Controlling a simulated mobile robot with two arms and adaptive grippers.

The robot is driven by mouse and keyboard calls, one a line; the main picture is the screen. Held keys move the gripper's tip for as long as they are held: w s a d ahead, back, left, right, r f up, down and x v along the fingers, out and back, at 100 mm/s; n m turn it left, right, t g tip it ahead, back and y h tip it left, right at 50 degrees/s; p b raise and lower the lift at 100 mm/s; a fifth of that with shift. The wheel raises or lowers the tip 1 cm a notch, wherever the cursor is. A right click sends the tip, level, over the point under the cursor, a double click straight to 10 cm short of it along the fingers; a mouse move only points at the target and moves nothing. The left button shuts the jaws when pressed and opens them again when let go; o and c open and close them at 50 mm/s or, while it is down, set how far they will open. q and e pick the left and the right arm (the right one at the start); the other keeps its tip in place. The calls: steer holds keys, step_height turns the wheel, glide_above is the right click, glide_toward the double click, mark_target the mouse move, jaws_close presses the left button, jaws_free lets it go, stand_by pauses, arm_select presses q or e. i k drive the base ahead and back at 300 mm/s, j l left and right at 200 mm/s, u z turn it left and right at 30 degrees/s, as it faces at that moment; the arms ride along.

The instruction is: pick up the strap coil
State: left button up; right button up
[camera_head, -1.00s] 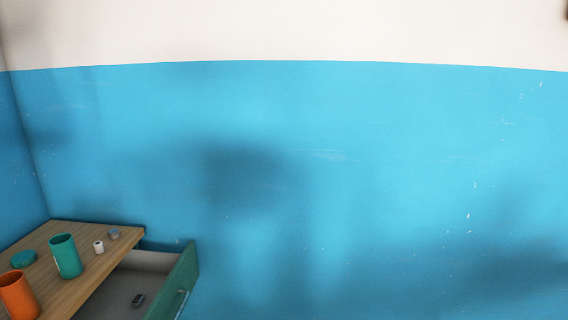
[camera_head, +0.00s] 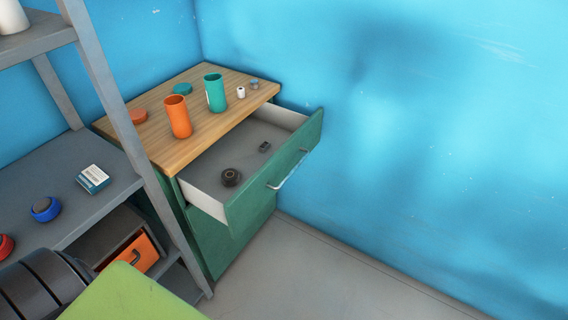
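A small dark round coil (camera_head: 231,177) lies on the floor of the open drawer (camera_head: 253,150), near its front left corner; it looks like the strap coil, though it is too small to be certain. A smaller dark block (camera_head: 265,146) lies farther back in the same drawer. A blue round roll (camera_head: 45,209) and a partly cut-off red one (camera_head: 4,246) sit on the grey shelf at left. Neither of my grippers shows in the head view.
The green cabinet's wooden top (camera_head: 160,133) holds an orange cup (camera_head: 178,117), a teal cup (camera_head: 214,92), lids and small items. A grey shelf rack (camera_head: 120,115) stands in front at left, holding a small box (camera_head: 93,179). Floor right of the cabinet is clear.

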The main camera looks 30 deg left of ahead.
mark_target(230, 176)
steer(key=u, duration=1.3)
